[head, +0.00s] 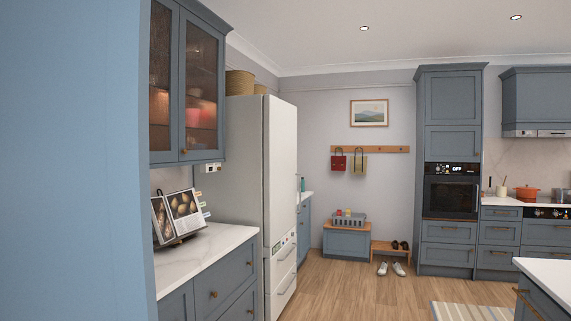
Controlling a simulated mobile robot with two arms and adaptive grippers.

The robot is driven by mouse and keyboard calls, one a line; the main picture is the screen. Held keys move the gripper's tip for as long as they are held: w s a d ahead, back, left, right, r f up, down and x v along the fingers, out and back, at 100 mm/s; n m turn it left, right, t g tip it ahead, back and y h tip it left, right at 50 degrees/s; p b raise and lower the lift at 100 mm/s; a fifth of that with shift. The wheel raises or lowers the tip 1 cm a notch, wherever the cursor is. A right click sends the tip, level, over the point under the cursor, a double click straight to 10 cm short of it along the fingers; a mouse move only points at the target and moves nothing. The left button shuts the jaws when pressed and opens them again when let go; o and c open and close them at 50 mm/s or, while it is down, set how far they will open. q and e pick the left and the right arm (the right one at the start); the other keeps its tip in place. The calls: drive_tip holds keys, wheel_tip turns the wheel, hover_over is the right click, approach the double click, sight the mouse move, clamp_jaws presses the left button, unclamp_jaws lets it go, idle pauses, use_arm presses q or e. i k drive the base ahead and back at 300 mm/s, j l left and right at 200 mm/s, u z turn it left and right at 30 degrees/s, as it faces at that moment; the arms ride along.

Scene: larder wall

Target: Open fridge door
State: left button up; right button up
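The white fridge (281,165) stands left of the middle in the head view, seen at a steep angle with its grey side (243,160) towards me. Its tall upper door looks shut. Lower drawers (284,270) with handles sit beneath that door. I cannot make out a handle on the upper door. Neither of my grippers shows in the head view.
A blue panel (70,160) fills the near left. A counter (200,257) with an open book (183,209) stands before the fridge. An island (545,275) is at the right. Wooden floor (365,295) is clear between, with shoes (391,268) farther back.

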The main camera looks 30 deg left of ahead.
sight(280, 117)
drive_tip(key=i+l, duration=0.15)
drive_tip(key=i, duration=0.25)
drive_tip(key=i+l, duration=0.1)
drive_tip(key=i, duration=0.25)
drive_tip(key=i+j+u, duration=0.2)
drive_tip(key=i, duration=1.05)
drive_tip(key=i+l+u, duration=0.25)
drive_tip(key=i, duration=0.95)
drive_tip(key=i+u, duration=0.15)
drive_tip(key=i, duration=0.45)
drive_tip(key=i+u, duration=0.15)
drive_tip(key=i, duration=0.5)
drive_tip(key=i+l+u, duration=0.1)
drive_tip(key=i, duration=0.5)
drive_tip(key=i+l+u, duration=0.15)
drive_tip(key=i+l, duration=0.15)
drive_tip(key=i, duration=0.3)
